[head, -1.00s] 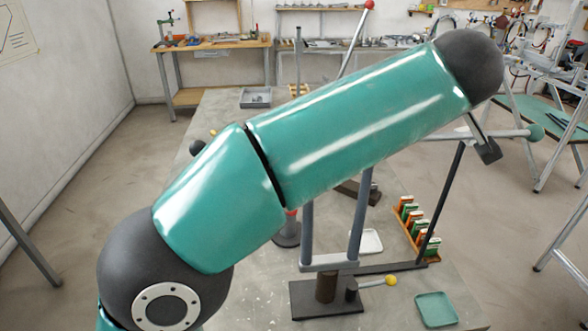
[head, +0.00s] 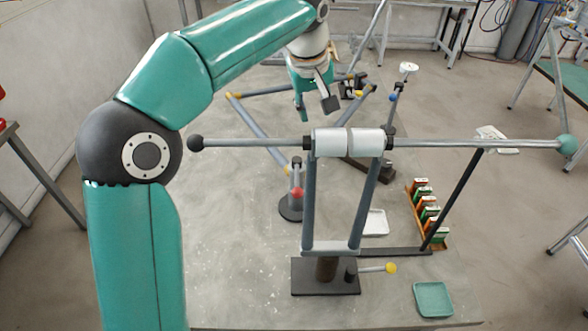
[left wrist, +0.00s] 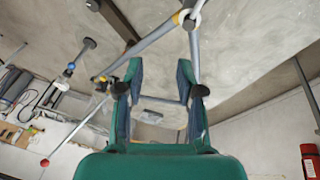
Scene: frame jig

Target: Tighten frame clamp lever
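The jig frame of blue-grey tubes with yellow joints (head: 262,134) lies on the far part of the table. A dark and yellow clamp (head: 353,86) sits at its right, and a thin grey lever (head: 374,32) rises from there, leaving the top of the view. In the left wrist view the lever (left wrist: 78,130) ends in a red ball, left of the fingers; the clamp (left wrist: 100,84) is beside the left finger. My left gripper (head: 316,106) hangs over the frame with fingers apart and nothing between them. It also shows in the left wrist view (left wrist: 159,78). My right gripper is out of view.
A red-tipped post (head: 295,192), a rack of coloured blocks (head: 427,212), a white tray (head: 375,222) and a green tray (head: 434,300) stand on the table.

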